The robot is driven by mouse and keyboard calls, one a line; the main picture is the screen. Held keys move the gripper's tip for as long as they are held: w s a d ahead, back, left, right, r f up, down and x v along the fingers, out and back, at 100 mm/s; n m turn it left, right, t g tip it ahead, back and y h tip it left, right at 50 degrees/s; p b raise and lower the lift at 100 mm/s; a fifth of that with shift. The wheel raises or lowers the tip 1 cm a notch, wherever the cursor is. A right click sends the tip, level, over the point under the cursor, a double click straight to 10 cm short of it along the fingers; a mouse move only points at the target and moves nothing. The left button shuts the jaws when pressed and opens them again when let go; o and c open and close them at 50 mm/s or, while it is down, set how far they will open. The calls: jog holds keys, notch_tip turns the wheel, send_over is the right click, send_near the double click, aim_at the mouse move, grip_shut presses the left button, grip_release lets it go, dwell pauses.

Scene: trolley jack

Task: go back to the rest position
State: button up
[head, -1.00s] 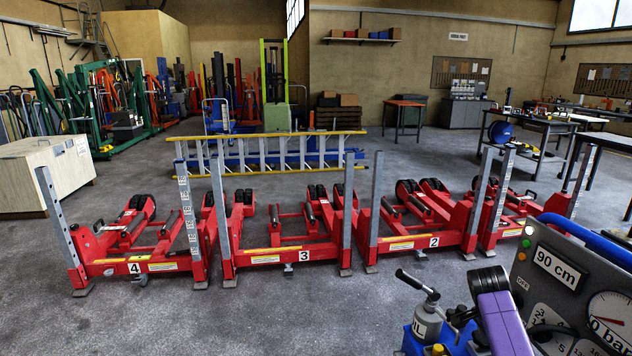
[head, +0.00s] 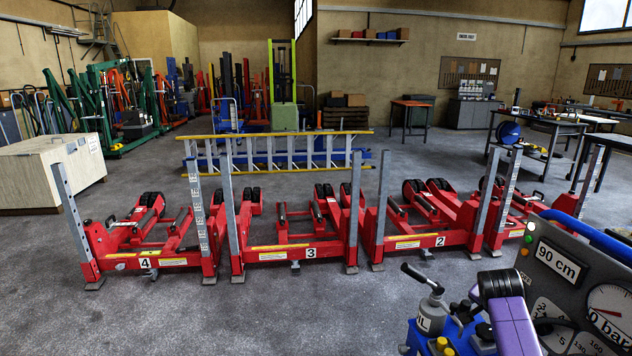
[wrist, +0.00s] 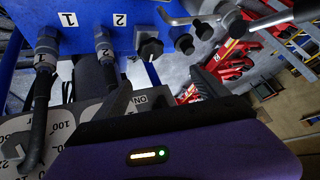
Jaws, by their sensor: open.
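My gripper (wrist: 160,92) is open in the wrist view, its dark fingers apart with nothing held between them. Its purple body fills the bottom of that view. In the head view my purple wrist (head: 512,322) is at the lower right, in front of the grey control panel (head: 535,282); the fingertips cannot be made out there. A blue pump unit (wrist: 95,15) with ports marked 1 and 2 and black knobs lies close beyond the fingers in the wrist view. Whether the fingers touch anything cannot be told.
Red wheel jacks (head: 275,253) numbered 4, 3 and 2, with another at right, stand in a row ahead. A grey bottle (head: 430,318) and black-handled lever are left of my wrist.

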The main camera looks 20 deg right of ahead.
jog(key=w+a+n+t, duration=0.2)
jog(key=a+n+t, duration=0.4)
jog(key=a, duration=0.7)
jog(key=s+a+n+t, duration=0.35)
jog(key=s+a, duration=0.45)
jog(key=a, duration=0.5)
jog(key=s+a+r+n+y, duration=0.2)
jog(key=s+a, duration=0.4)
jog(key=s, duration=0.5)
jog(key=s+a+r+n+t+y, duration=0.1)
jog(key=s+a+r+n+y, duration=0.1)
jog(key=s+a, duration=0.5)
jog(key=s+a+r+n+y, duration=0.2)
jog(key=s+a, duration=0.5)
jog(key=s, duration=0.8)
jog(key=shift+s+r+n+y, duration=0.15)
jog(key=shift+r+n+y, duration=0.2)
jog(key=shift+r+y, duration=0.25)
